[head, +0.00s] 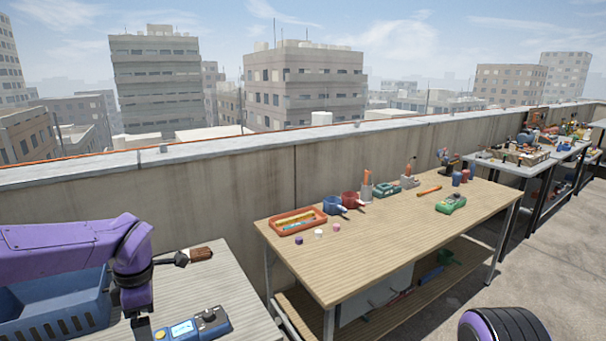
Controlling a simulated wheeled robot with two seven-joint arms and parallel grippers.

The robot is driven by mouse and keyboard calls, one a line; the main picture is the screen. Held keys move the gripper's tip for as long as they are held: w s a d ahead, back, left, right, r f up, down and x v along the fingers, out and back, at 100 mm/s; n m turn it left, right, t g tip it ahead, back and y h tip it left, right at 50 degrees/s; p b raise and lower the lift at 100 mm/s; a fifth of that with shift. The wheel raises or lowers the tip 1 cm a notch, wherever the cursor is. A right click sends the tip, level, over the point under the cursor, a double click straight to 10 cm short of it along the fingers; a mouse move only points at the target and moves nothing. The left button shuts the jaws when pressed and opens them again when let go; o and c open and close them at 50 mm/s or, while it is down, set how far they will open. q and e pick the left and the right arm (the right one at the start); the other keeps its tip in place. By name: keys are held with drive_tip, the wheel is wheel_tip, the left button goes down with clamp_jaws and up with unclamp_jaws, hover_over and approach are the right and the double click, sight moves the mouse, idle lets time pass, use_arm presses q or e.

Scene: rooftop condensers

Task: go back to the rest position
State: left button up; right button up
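My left arm comes in from the left, over a small wooden table (238,300). Its wrist bends down, and my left gripper (141,328) is at the bottom edge of the head view, partly cut off. Its fingertips do not show clearly. It is close to a blue and grey handheld meter (194,328) with a lit screen; I cannot tell if they touch. At the bottom right a rounded purple and black part of my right arm shows. My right gripper is out of view.
A blue crate (55,312) stands behind my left arm. A brush (198,254) lies at the table's back. The larger wooden workbench (350,255) holds an orange tray (297,221), cups, tools and a green meter (451,203). Its front is clear. A concrete parapet (230,185) runs behind.

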use_arm(q)
drive_tip(key=s+a+f+m+t+y, duration=0.1)
drive_tip(key=s+a+f+m+y, duration=0.2)
drive_tip(key=f, duration=0.5)
drive_tip(key=s+a+f+m+t+y, duration=0.1)
drive_tip(key=s+f+m+y, duration=0.2)
drive_tip(key=s+f, duration=0.3)
drive_tip(key=s+a+f+m+t+y, duration=0.1)
drive_tip(key=s+a+f+m+y, duration=0.15)
drive_tip(key=f, duration=0.65)
drive_tip(key=s+d+f+m+h, duration=0.3)
drive_tip(key=s+d+f+m, duration=0.1)
drive_tip(key=s, duration=0.5)
drive_tip(key=s+d+f+m+h, duration=0.3)
drive_tip(key=s+d+f+m, duration=0.2)
drive_tip(key=s, duration=0.5)
wheel_tip(320, 180, down, 8)
drive_tip(key=w+b, duration=0.1)
drive_tip(key=b, duration=0.7)
drive_tip(key=shift+w+a+f+b, duration=0.15)
drive_tip(key=shift+a+f+b, duration=0.1)
drive_tip(key=shift+b, duration=0.1)
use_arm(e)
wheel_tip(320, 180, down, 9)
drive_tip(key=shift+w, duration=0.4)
use_arm(q)
drive_tip(key=shift+n, duration=0.25)
